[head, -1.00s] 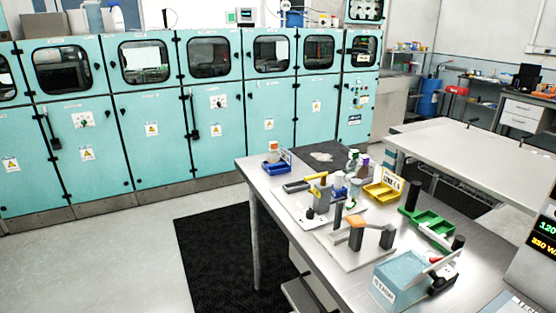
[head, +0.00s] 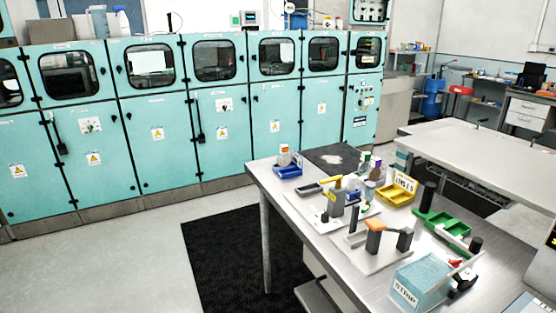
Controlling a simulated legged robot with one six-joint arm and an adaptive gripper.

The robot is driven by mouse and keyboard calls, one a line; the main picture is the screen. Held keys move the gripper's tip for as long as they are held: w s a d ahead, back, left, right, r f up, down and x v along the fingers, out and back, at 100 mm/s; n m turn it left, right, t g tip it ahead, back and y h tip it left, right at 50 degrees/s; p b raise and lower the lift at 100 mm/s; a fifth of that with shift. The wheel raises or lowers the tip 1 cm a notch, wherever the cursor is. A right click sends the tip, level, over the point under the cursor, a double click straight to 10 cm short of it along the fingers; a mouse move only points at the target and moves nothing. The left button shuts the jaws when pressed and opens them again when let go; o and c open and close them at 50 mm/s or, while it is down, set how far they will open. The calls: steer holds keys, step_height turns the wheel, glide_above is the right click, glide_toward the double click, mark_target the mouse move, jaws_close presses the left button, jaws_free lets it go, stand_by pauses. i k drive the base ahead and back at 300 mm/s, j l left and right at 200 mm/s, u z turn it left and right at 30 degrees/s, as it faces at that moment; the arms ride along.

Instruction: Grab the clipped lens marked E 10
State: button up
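I cannot make out a lens marked E 10 at this distance. A yellow tray (head: 396,197) on the steel table holds a white card (head: 405,183) with dark lettering too small to read surely. Small bottles (head: 371,183) stand just left of the yellow tray. On a pale plate at the table's middle stand dark grey posts (head: 374,238) with an orange piece (head: 375,225) on top. My gripper is not in the head view, so its state is hidden.
The steel table (head: 330,274) also carries a blue tray (head: 288,172), a green tray (head: 449,224) and a light blue box (head: 420,282) marked STRAP. A black mat (head: 235,250) lies on the floor left of it. Turquoise cabinets (head: 165,150) line the back; floor between is clear.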

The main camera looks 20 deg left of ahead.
mark_target(284, 159)
steer(key=i+j, duration=0.1)
steer(key=j, duration=0.45)
steer(key=i+j, duration=0.1)
steer(key=j, duration=0.4)
steer(key=i+j+z, duration=0.1)
steer(key=j, duration=0.95)
steer(key=i+j, duration=0.6)
steer(key=i+j+z, duration=0.15)
steer(key=i+j, duration=0.4)
steer(key=i, duration=0.95)
